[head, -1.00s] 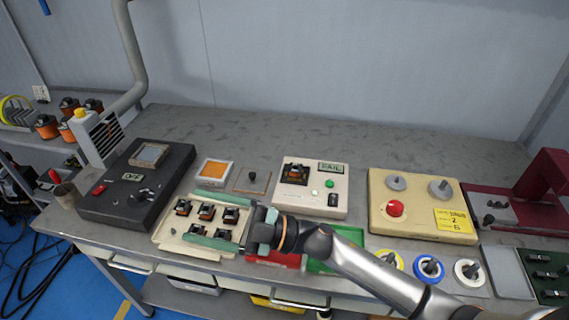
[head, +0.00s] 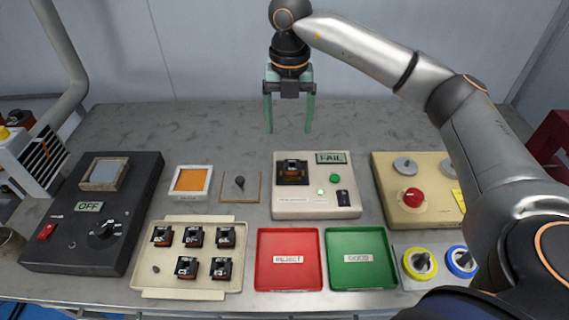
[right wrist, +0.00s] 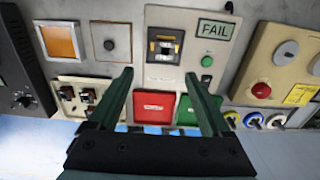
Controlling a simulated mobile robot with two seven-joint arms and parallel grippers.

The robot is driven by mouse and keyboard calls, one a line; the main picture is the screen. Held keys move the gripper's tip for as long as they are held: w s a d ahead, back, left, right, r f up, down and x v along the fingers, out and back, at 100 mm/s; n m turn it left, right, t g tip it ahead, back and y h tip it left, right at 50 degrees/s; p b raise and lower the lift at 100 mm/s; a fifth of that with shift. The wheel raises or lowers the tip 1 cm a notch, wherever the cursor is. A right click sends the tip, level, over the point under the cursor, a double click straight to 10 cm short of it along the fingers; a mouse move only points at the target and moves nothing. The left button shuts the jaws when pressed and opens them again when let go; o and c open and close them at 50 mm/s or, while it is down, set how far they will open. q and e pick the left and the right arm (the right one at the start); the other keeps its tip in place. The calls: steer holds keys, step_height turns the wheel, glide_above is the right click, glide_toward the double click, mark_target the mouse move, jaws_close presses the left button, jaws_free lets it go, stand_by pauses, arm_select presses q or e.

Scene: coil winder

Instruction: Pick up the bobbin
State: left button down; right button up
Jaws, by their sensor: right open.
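A dark bobbin with an orange-brown winding (head: 291,172) sits in the cream tester (head: 316,207), whose display reads FAIL. It also shows in the right wrist view (right wrist: 163,46), beyond my fingertips. Several similar dark bobbins (head: 194,236) stand in a cream tray (head: 190,289) at the front left; which one the task means I cannot tell. My right gripper (head: 289,130) is raised at the back, beyond the tester, fingers pointing down. Its green fingers are wide apart and empty, also in the right wrist view (right wrist: 159,76). My left gripper is not in view.
A red reject tray (head: 290,246) and a green good tray (head: 361,245) lie in front of the tester, both empty. A black box (head: 91,237) is at left, a cream box with a red knob (head: 386,204) at right. The table's back strip is clear.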

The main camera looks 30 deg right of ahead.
glide_above(292, 163)
steer(key=a, duration=0.1)
steer(key=f, duration=0.7)
steer(key=shift+s, duration=0.3)
steer(key=f, duration=0.4)
steer(key=shift+s+d+f+p, duration=0.1)
steer(key=shift+d+f+p, duration=0.05)
steer(key=shift+d+p, duration=0.2)
steer(key=shift+f, duration=0.4)
jaws_close()
